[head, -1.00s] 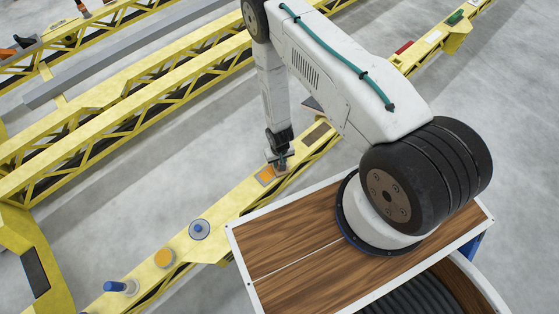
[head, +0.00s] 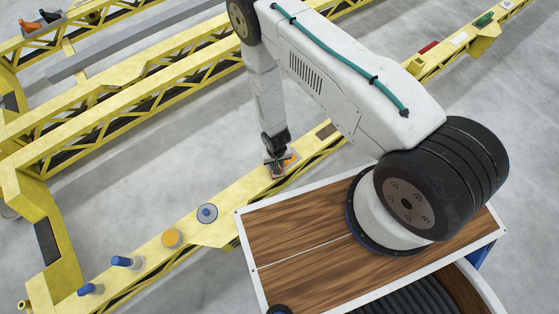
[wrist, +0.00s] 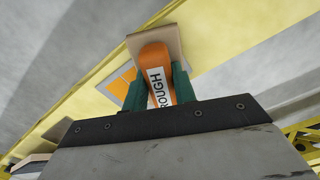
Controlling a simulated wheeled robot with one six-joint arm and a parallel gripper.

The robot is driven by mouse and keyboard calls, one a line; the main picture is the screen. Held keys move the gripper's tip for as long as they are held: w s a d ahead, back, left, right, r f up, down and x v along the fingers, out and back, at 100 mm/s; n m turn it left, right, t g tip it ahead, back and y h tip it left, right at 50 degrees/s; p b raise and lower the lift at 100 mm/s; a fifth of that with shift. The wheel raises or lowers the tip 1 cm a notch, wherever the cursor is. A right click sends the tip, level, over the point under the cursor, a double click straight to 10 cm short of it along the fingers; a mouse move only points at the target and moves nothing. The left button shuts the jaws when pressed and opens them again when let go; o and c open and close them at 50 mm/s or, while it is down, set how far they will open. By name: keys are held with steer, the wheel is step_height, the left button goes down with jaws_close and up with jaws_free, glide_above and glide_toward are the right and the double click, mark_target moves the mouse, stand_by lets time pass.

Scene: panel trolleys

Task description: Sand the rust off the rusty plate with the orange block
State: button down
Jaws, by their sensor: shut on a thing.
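My gripper (head: 276,157) is above the near yellow beam (head: 240,192). In the wrist view, its green fingers (wrist: 159,88) are shut on the orange block (wrist: 156,62), which bears a partly hidden label ending "ROUGH". The block has a tan pad (wrist: 172,40) at its far end. An orange square with a pale border (wrist: 121,82) lies on the beam beside the block, partly hidden by a finger. A dark brown plate (head: 326,131) lies further up the beam. I cannot tell which of these is the rusty plate, nor whether the block touches the beam.
A blue-centred grey disc (head: 207,212), a yellow round piece (head: 171,238) and two blue-topped pieces (head: 122,261) stand along the lower beam. A red block (head: 428,47) lies further up it. My wooden deck is close on the right. Other yellow beams (head: 120,105) run at the left.

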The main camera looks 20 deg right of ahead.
steer(key=shift+w+d+f, duration=0.1)
steer(key=shift+w+d, duration=0.3)
steer(key=shift+d, duration=0.85)
steer(key=shift+w+d, duration=0.45)
steer(key=shift+d, duration=0.85)
steer(key=shift+w+d+f, duration=0.1)
steer(key=shift+w+d, duration=0.3)
steer(key=shift+d, duration=0.85)
steer(key=shift+r, duration=0.1)
steer(key=shift+r, duration=2.45)
